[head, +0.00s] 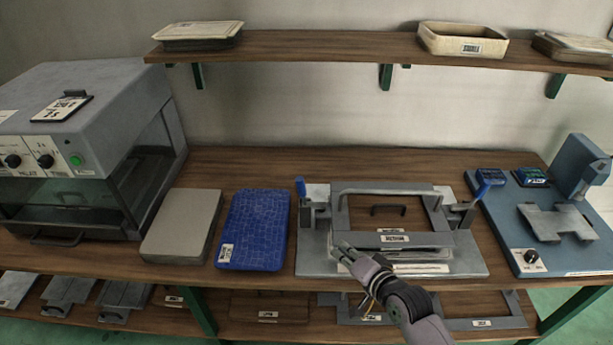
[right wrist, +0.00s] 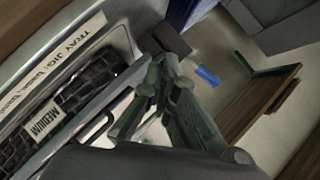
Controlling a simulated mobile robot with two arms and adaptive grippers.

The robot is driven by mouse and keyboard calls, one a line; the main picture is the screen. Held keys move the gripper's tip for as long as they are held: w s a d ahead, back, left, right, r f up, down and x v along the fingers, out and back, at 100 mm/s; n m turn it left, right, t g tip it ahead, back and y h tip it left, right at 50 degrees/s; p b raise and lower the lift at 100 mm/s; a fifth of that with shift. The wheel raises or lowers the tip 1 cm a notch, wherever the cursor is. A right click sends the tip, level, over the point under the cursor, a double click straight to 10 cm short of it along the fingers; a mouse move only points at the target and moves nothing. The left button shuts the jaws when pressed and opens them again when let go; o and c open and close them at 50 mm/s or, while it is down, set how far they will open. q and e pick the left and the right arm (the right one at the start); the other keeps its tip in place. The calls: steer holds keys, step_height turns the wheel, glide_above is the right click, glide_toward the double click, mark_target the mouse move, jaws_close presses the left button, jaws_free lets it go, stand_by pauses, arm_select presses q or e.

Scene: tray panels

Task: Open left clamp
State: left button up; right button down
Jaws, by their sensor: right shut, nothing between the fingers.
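The tray jig (head: 310,262) lies on the bench with a grey frame (head: 395,188) on it. The left clamp (head: 306,212) stands at the jig's left side, its blue handle (head: 300,187) pointing up. The right clamp (head: 462,212) has a blue handle (head: 486,182) that leans up to the right. My right gripper (head: 344,249) is over the jig's front left part, in front of and to the right of the left clamp. It is shut and empty. In the right wrist view its fingers (right wrist: 160,88) are together, apart from a blue handle tip (right wrist: 208,76). My left gripper is out of view.
A blue panel (head: 254,228) and a beige panel (head: 182,226) lie left of the jig, beside a grey machine (head: 100,115). A blue device (head: 540,255) stands at the right. A shelf (head: 300,46) runs above the bench.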

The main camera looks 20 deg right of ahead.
steer(key=w+d+r+m+t, duration=0.4)
steer(key=w+r+m, duration=0.1)
steer(key=w+r, duration=0.1)
steer(key=shift+w+r+m, duration=0.15)
steer(key=shift+r+m, duration=0.15)
steer(key=shift+r, duration=0.55)
steer(key=shift+h, duration=0.3)
steer(key=p, duration=0.2)
glide_above(324, 206)
steer(key=shift+a+f, duration=0.1)
steer(key=shift+f, duration=0.35)
steer(key=shift+a+f+p, duration=0.15)
steer(key=shift+a+p, duration=0.2)
steer(key=shift+a, duration=0.45)
